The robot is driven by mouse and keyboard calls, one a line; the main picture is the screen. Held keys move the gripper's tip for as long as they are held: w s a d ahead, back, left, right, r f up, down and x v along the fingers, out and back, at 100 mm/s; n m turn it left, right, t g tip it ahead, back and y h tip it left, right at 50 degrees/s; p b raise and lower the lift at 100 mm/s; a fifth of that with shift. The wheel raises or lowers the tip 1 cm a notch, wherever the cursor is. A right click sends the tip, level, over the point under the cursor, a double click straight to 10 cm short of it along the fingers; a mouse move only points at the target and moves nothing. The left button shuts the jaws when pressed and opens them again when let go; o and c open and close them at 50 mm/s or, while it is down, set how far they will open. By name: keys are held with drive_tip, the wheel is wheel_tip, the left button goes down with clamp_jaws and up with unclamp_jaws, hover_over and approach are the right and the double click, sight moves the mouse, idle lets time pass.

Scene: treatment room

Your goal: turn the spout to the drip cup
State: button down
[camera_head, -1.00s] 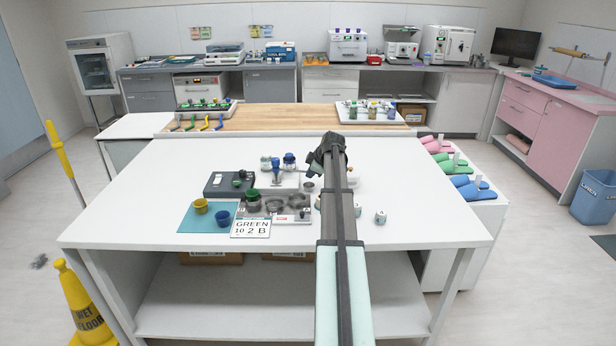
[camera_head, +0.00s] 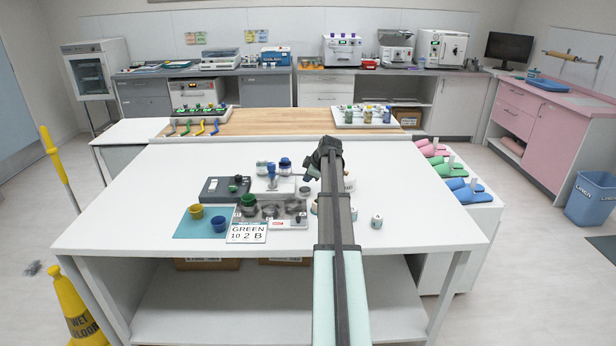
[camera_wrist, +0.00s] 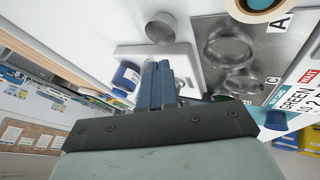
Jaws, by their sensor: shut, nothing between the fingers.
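A white dispenser base (camera_head: 272,184) stands on the table with blue parts on and behind it, including a blue upright part (camera_head: 271,172); which part is the spout is too small to tell. A small grey cup (camera_head: 305,191) stands at its right end and also shows in the wrist view (camera_wrist: 160,28); it looks like the drip cup. My gripper (camera_head: 312,173) is just right of the dispenser, partly hidden by its own wrist. In the wrist view its blue-grey fingers (camera_wrist: 157,72) are together and empty, over the edge of the white base (camera_wrist: 180,52). Contact cannot be told.
A grey tray (camera_wrist: 205,50) with clear rings lies in front of the dispenser, beside a sign reading GREEN 10 2 B (camera_head: 247,233). Yellow (camera_head: 196,211) and blue (camera_head: 219,224) cups stand on a teal mat (camera_head: 188,230). A dark scale (camera_head: 213,190) is at left. The right tabletop is mostly clear.

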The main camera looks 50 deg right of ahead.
drive_tip(key=s+a+f+v, duration=0.1)
drive_tip(key=v, duration=1)
drive_tip(key=shift+s+r, duration=0.25)
drive_tip(key=shift+s, duration=0.15)
drive_tip(key=shift+a, duration=0.1)
